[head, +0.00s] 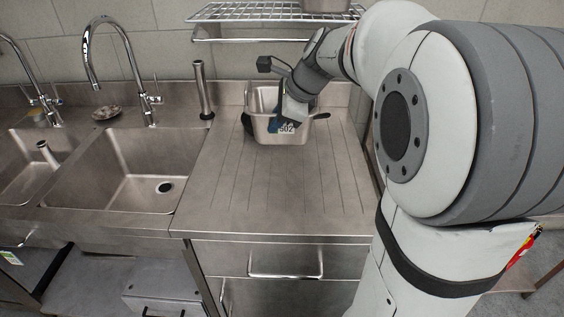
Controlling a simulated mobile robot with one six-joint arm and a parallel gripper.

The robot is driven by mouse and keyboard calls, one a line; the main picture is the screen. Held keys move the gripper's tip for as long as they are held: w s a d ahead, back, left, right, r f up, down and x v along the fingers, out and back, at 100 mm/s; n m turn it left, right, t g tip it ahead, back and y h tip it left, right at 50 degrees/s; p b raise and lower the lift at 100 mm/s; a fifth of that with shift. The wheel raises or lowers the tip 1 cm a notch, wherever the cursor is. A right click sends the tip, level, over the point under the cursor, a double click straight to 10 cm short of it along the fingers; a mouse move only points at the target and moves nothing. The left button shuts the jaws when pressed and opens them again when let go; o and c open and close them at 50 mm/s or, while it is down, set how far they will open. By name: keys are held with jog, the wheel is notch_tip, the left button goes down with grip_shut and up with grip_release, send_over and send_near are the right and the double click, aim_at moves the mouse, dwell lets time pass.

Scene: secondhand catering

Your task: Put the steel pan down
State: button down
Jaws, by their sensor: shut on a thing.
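The steel pan (264,101) is a small, deep rectangular container with a label reading 502 on its front. It is at the back of the grooved steel drainboard (240,185), right of the sinks. My gripper (280,118) comes down from the upper right and is shut on the pan's near side. The gripper and wrist cover part of the pan. Dark parts show at the pan's left and right ends. I cannot tell whether the pan's base touches the drainboard.
A sink basin (120,165) with a tall tap (122,70) lies to the left, with another sink beyond. A steel upright tube (203,90) stands at the drainboard's back left. A wire shelf (270,12) hangs above. The front of the drainboard is clear.

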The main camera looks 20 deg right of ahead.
notch_tip(320, 180, down, 15)
jog(key=b, duration=0.5)
jog(key=shift+r, duration=0.2)
jog(key=shift+s, duration=0.1)
